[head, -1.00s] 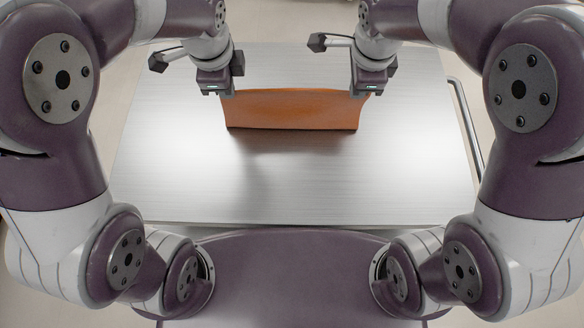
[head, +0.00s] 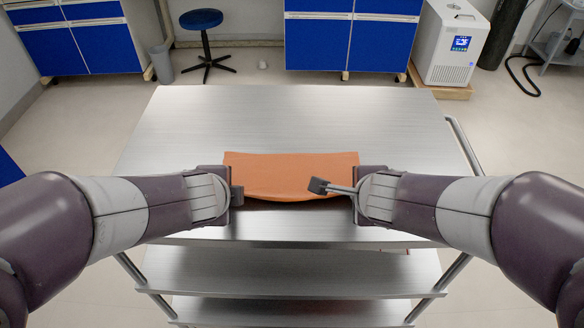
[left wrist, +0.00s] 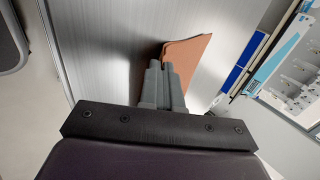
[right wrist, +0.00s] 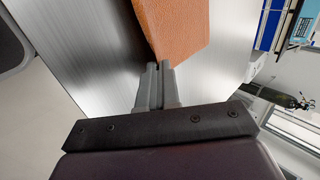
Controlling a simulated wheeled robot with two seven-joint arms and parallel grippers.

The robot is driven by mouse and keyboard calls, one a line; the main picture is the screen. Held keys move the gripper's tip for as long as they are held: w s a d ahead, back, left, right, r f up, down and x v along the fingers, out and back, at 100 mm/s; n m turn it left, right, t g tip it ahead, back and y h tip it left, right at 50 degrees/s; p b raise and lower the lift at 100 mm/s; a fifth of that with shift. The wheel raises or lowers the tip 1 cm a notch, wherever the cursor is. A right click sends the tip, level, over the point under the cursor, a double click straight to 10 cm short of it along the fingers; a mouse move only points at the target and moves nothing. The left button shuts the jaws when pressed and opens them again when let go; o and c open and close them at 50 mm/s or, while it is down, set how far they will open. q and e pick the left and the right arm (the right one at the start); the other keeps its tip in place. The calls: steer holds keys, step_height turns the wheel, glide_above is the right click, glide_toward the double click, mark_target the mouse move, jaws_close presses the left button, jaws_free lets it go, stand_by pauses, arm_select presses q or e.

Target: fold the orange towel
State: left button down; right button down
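The orange towel (head: 290,173) is stretched between my two grippers above the near half of the metal table, its lower edge sagging in the head view. In the left wrist view my left gripper (left wrist: 162,68) has its fingers together on a corner of the towel (left wrist: 187,55). In the right wrist view my right gripper (right wrist: 159,68) has its fingers together on the other corner of the towel (right wrist: 175,25). How much of the towel touches the table cannot be told.
The metal cart table (head: 300,115) is otherwise bare, with free room beyond the towel. A rail (head: 463,148) runs along its right side, and lower shelves (head: 300,270) show below. A stool (head: 204,40), blue cabinets (head: 345,40) and a white machine (head: 450,42) stand behind.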

arm_select(q)
steer(key=shift+w, duration=0.1)
arm_select(e)
steer(key=shift+w, duration=0.1)
arm_select(q)
steer(key=c, duration=1)
jaws_free()
arm_select(e)
steer(key=c, duration=1)
jaws_free()
arm_select(q)
steer(key=s+r, duration=0.4)
steer(key=r, duration=0.5)
arm_select(e)
steer(key=s+r, duration=0.4)
steer(key=r, duration=0.5)
arm_select(q)
steer(key=shift+s, duration=0.1)
arm_select(e)
steer(key=shift+s, duration=0.1)
